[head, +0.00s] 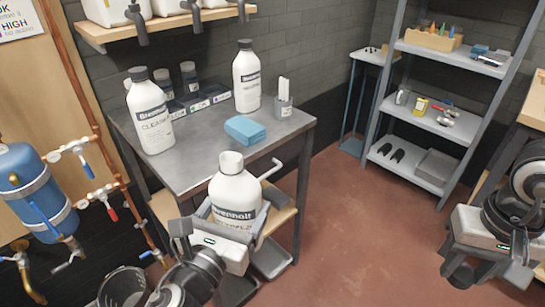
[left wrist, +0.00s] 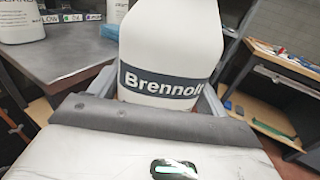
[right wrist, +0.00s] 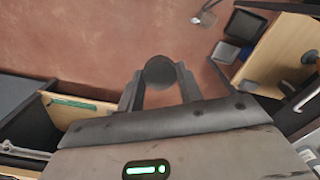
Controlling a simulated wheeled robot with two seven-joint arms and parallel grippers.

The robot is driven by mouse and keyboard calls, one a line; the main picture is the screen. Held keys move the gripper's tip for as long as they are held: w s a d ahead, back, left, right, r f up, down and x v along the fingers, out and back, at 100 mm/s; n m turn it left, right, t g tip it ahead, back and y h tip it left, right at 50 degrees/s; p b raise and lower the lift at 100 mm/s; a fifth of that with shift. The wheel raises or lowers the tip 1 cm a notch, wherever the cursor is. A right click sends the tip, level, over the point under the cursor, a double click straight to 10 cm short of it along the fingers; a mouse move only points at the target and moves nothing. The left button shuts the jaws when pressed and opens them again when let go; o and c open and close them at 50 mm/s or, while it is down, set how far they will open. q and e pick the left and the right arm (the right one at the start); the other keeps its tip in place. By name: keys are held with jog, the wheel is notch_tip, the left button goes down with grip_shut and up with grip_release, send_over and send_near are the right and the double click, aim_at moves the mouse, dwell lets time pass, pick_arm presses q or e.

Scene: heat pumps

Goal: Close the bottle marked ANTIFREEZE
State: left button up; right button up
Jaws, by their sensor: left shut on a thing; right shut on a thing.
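A white Brennolt bottle (head: 236,188) is held upright in front of the metal table; its neck is bare, with no dark cap. The lower line of its label is mostly hidden, so I cannot read it fully. It also fills the left wrist view (left wrist: 170,40). My left gripper (head: 238,214) is shut around its body. My right gripper (right wrist: 160,78) is shut on a round dark cap (right wrist: 159,71), over the floor. In the head view my right gripper is at the far right, well apart from the bottle; the cap cannot be made out there.
On the metal table (head: 196,164) stand a CLEANER bottle (head: 151,122) and another white bottle (head: 247,80), both dark-capped, with a blue cloth (head: 245,130) and a grey cup (head: 283,106). A blue tank (head: 30,185) with pipes is left. A grey shelf (head: 418,177) stands behind open floor.

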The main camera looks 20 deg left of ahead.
pick_arm(q)
jog(key=w+d+m+g+h, duration=0.1)
jog(key=d+m+g+h, duration=0.3)
jog(key=d+m+h, duration=0.4)
jog(key=shift+d+r+h, duration=0.45)
jog(key=shift+d+h, duration=1.35)
jog(key=shift+d, duration=1.1)
pick_arm(e)
jog(key=w+a+r+n, duration=0.1)
jog(key=a+r, duration=2)
jog(key=a, duration=0.2)
jog(key=shift+a+r+n, duration=0.2)
jog(key=shift+a+n, duration=0.15)
jog(key=shift+n, duration=0.05)
jog(key=shift+f, duration=0.1)
jog(key=shift+f, duration=1.95)
